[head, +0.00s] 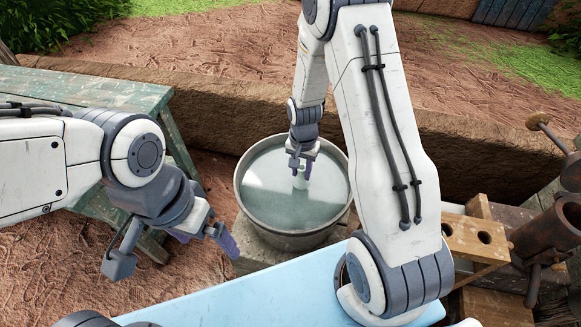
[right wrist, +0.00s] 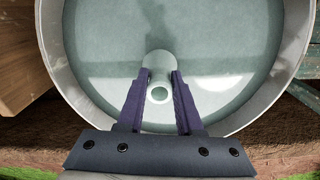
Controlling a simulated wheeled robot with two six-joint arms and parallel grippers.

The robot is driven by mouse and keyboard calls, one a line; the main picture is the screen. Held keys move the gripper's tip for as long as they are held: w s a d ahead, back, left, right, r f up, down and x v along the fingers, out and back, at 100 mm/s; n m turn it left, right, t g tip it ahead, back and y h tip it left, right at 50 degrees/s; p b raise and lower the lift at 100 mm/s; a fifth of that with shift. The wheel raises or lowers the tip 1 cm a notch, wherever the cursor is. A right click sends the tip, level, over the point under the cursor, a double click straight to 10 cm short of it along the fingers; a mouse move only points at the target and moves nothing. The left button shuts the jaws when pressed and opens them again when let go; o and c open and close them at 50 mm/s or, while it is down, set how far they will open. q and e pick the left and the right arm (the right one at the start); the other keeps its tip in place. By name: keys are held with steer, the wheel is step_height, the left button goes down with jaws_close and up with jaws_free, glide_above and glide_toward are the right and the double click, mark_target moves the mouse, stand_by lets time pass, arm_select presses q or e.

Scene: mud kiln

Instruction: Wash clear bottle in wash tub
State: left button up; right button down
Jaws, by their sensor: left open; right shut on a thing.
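The wash tub (head: 244,193) is a round grey metal tub with pale green water, standing on a block in the middle of the head view. Its rim also shows in the right wrist view (right wrist: 52,60). The clear bottle (right wrist: 160,68) is between the fingers of my right gripper (right wrist: 160,88), its open mouth facing the wrist camera. In the head view my right gripper (head: 301,165) is shut on the bottle (head: 300,182) over the tub, and the bottle's lower end seems to be in the water. My left gripper (head: 205,238) is open and empty, left of the tub.
A green worn wooden table (head: 85,88) stands at the left. A light blue surface (head: 250,295) is in front of the tub. At the right are a wooden block with holes (head: 474,238) and rusty metal cylinders (head: 548,238). A low mud ledge (head: 210,115) runs behind the tub.

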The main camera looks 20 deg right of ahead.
steer(key=shift+s+d, duration=0.2)
steer(key=shift+d, duration=0.15)
steer(key=shift+w+a, duration=1.65)
steer(key=shift+a, duration=0.85)
steer(key=shift+s+d+p, duration=0.2)
steer(key=shift+s+d, duration=0.35)
steer(key=shift+d, duration=0.3)
steer(key=shift+s+d+p, duration=0.2)
steer(key=shift+s+d, duration=0.4)
steer(key=shift+d, duration=0.2)
steer(key=shift+s+d+p, duration=0.2)
steer(key=shift+s+d, duration=0.35)
steer(key=shift+d, duration=0.3)
steer(key=shift+r, duration=0.1)
step_height(320, 180, up, 17)
steer(key=p, duration=1.4)
steer(key=shift+r+p, duration=0.2)
steer(key=shift+p, duration=0.15)
steer(key=shift+a+f, duration=0.1)
